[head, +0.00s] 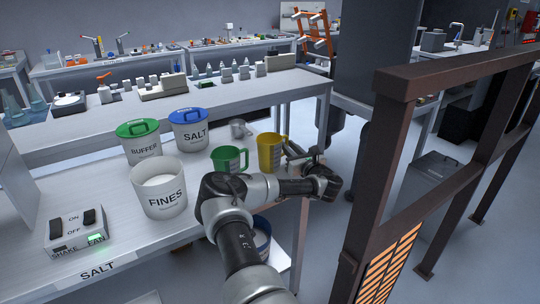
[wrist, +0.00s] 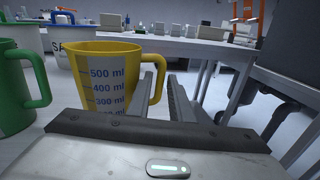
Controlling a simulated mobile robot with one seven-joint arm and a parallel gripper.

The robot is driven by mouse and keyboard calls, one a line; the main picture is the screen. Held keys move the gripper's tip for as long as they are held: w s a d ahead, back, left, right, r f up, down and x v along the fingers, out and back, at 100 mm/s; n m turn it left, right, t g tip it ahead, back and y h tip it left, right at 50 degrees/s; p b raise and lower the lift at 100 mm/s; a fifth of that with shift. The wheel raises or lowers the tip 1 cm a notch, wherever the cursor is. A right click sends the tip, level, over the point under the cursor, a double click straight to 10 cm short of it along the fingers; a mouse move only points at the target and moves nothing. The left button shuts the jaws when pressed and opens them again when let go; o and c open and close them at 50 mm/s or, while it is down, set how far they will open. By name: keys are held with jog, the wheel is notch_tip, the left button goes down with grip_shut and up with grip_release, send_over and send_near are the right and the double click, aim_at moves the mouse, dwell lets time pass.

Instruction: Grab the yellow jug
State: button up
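The yellow jug (head: 267,152) stands upright on the white bench near its right end. In the wrist view the yellow jug (wrist: 103,75) shows its millilitre scale, and its handle (wrist: 159,80) points right. My gripper (head: 297,157) is at the jug's right, on the handle side. In the wrist view my gripper (wrist: 162,75) is open, its two fingers apart. The handle appears in the gap between the fingers, near the left finger. Whether a finger touches it I cannot tell.
A green jug (head: 229,159) stands close at the yellow jug's left. A small grey metal cup (head: 238,129) is behind. The FINES (head: 160,198), BUFFER (head: 142,148) and SALT (head: 191,136) tubs stand further left. A brown railing (head: 400,87) stands at right.

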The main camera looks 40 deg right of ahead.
jog(key=shift+x, duration=1.15)
grip_shut()
